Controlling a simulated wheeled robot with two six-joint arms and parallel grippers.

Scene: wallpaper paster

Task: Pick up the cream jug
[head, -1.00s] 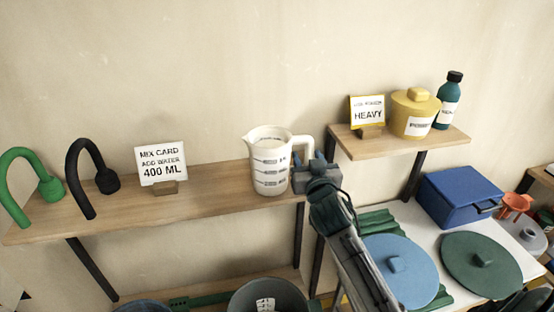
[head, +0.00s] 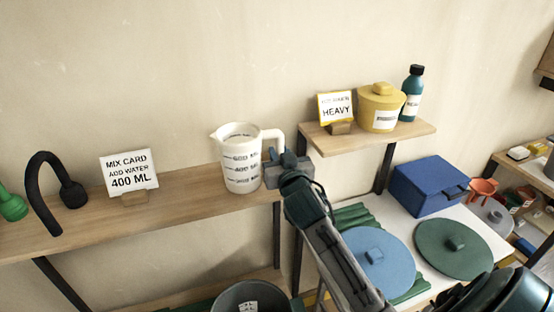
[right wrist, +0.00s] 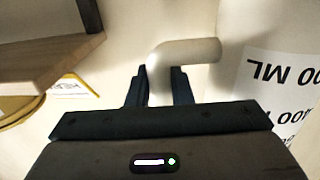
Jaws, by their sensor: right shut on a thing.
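The cream jug (head: 241,168) is a pale measuring jug with dark level marks, upright at the right end of the left wooden shelf (head: 190,205). Its spout points left and its handle right. I cannot tell whether its base touches the shelf. My right gripper (head: 275,162) is shut on the jug's handle from the right. In the right wrist view the pale handle (right wrist: 185,55) runs between the fingers (right wrist: 160,88), with the jug's marked wall (right wrist: 275,90) at the right. My left gripper is not in view.
A "400 ML" card (head: 128,172) and a black hook-shaped object (head: 42,180) stand left on the shelf. A higher shelf (head: 365,138) at the right holds a "HEAVY" card, yellow pot (head: 381,105) and teal bottle (head: 411,95). Below are a blue box (head: 425,187) and round lids.

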